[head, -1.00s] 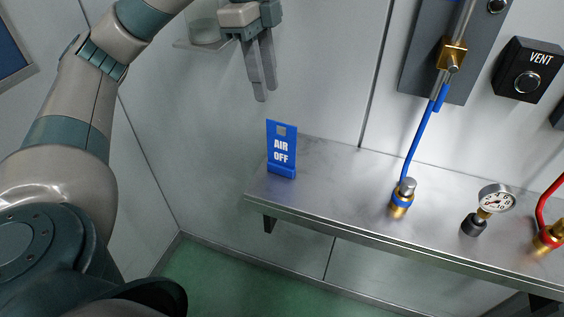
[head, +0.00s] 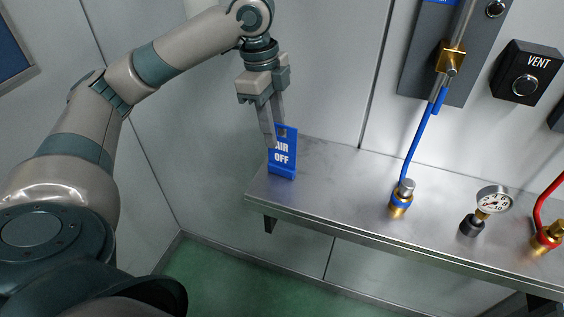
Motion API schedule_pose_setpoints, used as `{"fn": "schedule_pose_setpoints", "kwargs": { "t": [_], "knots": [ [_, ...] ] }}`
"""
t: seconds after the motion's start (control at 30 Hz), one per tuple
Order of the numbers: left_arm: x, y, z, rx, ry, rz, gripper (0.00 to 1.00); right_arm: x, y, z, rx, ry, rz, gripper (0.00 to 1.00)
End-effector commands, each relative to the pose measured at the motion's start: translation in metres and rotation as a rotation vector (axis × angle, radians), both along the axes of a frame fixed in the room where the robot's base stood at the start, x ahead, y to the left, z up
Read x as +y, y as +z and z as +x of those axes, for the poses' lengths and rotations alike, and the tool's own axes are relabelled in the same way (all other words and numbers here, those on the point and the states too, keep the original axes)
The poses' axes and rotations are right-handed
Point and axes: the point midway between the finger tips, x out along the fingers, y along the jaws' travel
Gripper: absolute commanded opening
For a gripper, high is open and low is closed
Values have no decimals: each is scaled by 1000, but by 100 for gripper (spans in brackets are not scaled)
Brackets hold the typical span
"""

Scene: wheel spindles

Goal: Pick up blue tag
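The blue tag (head: 283,158), marked "AIR OFF", stands upright near the left end of the metal shelf (head: 330,185). My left gripper (head: 275,134) reaches down from above to the tag's upper part. One finger passes in front of the tag's upper left and covers part of the lettering. The other finger goes down behind its top edge, where its tip is hidden. The fingers look apart, on either side of the tag; I cannot tell if either touches it. My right gripper is not in view.
A blue hose ends in a brass fitting (head: 401,199) on the shelf. A pressure gauge (head: 494,200) and a red hose (head: 545,212) are farther right. A VENT button box (head: 527,73) is on the wall. The shelf between tag and blue hose is clear.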

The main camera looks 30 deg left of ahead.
Motion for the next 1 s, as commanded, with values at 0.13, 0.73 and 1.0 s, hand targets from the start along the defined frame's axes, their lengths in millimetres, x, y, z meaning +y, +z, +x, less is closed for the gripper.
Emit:
{"fn": "schedule_pose_setpoints", "kwargs": {
  "t": [0.13,0.73,1.0],
  "knots": [
    [0,0,0,0,0,0,25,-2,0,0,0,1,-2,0],
    [-14,-46,7,2,1,1,25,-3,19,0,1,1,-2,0],
    [-14,-50,8,0,0,1,25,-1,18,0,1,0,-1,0]
  ]
}}
